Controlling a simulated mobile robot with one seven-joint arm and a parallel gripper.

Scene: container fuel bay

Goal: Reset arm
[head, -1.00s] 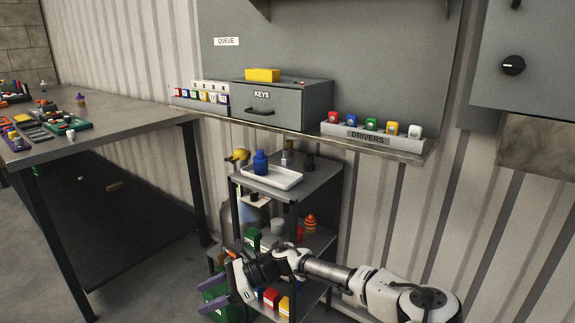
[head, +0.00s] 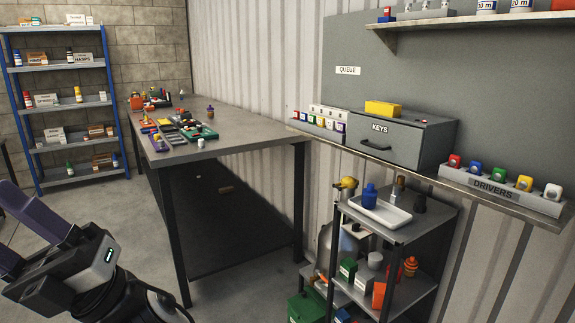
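My gripper (head: 12,228) is at the lower left of the head view, over the bare floor. Its two purple fingers are spread apart, with floor visible between them, and nothing shows in the gap. The fingertips are cut off by the left edge of the picture. The gripper is well apart from the workbench (head: 235,142) and the cart.
A black cart (head: 425,228) with a white tray (head: 398,220) stands at the lower right. Above it, a wall ledge holds a grey KEYS drawer box (head: 420,145) and a DRIVERS rack (head: 480,190). A blue shelf unit (head: 75,107) stands at the back left. Floor left of the workbench is clear.

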